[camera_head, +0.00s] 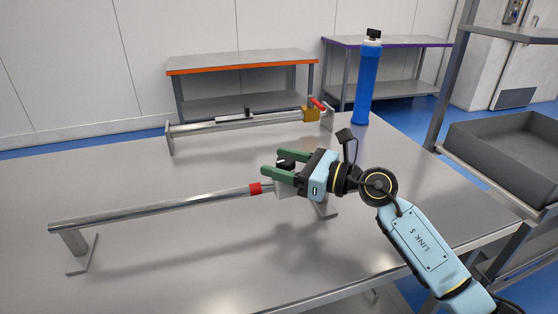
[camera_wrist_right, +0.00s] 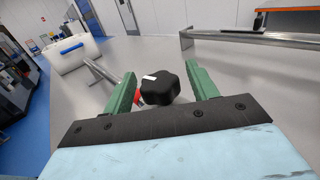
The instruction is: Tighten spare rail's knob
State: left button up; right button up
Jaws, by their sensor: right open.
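The near rail (camera_head: 160,210) is a long metal bar on end feet on the steel table, with a red band (camera_head: 255,189) close to its right end. A black lobed knob (camera_head: 286,162) sits at that end, on a pale block partly hidden by my gripper. My right gripper (camera_head: 272,160) is open, its two green fingers on either side of the knob. In the right wrist view the knob (camera_wrist_right: 160,89) has a white mark on top and lies between the fingers, with a gap visible on both sides. My left gripper is not in view.
A second rail (camera_head: 240,122) stands farther back, with a yellow block (camera_head: 311,114) and red lever (camera_head: 318,103) at its right end. A blue cylinder (camera_head: 367,85) stands upright at the table's far right. A grey tub (camera_head: 500,150) sits on a rack to the right.

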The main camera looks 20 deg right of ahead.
jog(key=shift+w+a, duration=0.3)
jog(key=shift+c, duration=0.2)
